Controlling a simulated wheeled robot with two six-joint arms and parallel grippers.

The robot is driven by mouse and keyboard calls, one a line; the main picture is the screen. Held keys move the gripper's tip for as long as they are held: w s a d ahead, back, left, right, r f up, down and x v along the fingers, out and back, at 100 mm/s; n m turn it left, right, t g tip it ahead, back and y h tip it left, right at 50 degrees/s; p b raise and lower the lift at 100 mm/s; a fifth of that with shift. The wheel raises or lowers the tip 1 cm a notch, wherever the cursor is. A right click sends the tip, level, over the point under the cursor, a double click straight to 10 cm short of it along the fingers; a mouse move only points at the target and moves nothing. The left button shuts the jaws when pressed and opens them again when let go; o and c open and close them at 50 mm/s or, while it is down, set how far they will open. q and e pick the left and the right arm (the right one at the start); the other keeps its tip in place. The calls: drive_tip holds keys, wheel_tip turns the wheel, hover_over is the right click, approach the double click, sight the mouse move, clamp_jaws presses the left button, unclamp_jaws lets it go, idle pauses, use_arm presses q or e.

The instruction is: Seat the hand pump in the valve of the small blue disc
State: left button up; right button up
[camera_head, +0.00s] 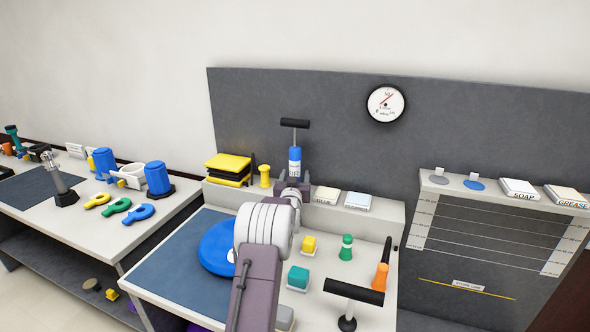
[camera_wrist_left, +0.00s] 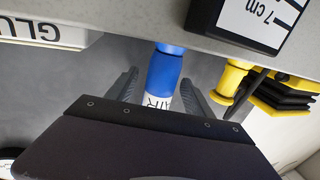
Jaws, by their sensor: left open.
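The hand pump (camera_head: 295,160), a blue cylinder with a white label and black T-handle, stands upright at the back ledge. My left gripper (camera_head: 292,184) is at its lower part. In the left wrist view the open fingers lie on either side of the pump's blue body (camera_wrist_left: 163,72), with gaps visible; the label reads "AIR". A blue disc (camera_head: 217,248) lies on the dark mat, its right side hidden by my left arm; its valve is not clearly visible. My right gripper is out of view.
A yellow-and-black stack (camera_head: 228,168) and yellow peg (camera_head: 265,175) stand left of the pump; white labelled boxes (camera_head: 327,195) sit right.

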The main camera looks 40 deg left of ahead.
sight(295, 151)
use_arm(q)
clamp_jaws()
wheel_tip(295, 151, up, 10)
drive_tip(key=shift+p, duration=1)
drive_tip(key=shift+r, duration=0.1)
